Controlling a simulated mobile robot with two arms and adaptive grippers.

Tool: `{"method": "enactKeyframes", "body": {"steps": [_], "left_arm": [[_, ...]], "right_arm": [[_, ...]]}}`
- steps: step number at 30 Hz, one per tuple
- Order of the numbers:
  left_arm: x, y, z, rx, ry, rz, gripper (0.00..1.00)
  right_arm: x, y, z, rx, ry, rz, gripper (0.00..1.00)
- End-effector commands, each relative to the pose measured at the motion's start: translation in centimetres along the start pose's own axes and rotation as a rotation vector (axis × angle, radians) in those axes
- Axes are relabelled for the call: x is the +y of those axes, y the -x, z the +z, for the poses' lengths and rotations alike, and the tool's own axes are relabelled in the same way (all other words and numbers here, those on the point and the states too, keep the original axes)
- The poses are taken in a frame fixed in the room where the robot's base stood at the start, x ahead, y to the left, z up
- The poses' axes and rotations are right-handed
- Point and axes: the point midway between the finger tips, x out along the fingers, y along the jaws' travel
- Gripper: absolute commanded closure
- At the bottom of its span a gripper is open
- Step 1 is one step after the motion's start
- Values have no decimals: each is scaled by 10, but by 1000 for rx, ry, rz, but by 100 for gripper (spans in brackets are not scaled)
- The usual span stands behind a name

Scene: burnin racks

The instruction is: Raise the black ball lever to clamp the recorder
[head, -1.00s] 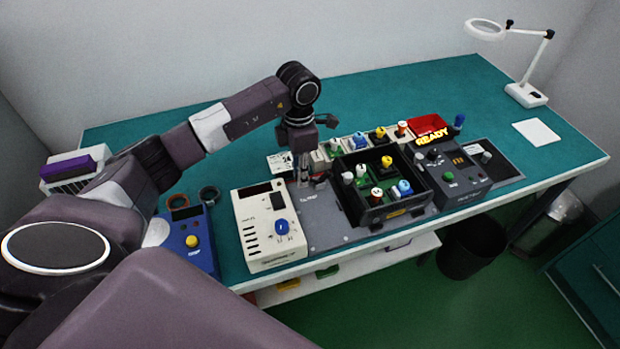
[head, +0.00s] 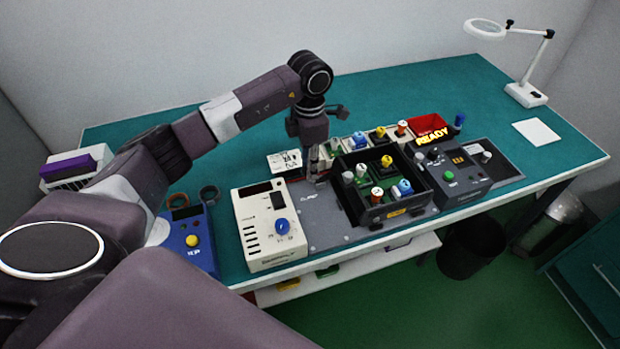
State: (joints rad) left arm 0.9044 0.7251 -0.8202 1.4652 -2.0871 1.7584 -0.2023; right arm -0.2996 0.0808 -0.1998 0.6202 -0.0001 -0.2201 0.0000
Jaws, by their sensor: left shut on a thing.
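My left gripper (head: 317,178) points down at the rear left of a grey plate (head: 322,225) with a white label. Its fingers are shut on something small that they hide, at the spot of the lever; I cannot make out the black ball. Right of the gripper, an open black box (head: 398,214) with several coloured-top pieces inside stands on the plate. I cannot tell for sure whether this box is the recorder or whether it is clamped. My right gripper is not in view.
A cream instrument (head: 267,228) with a blue knob stands left of the plate, and a dark grey control box (head: 455,176) stands right.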

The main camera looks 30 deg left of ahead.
Motion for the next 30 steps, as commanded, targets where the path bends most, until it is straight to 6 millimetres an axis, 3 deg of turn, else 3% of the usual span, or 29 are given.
{"method": "enactKeyframes", "body": {"steps": [30], "left_arm": [[-1,4,32,-9,-2,0,100]], "right_arm": [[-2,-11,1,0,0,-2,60]]}}
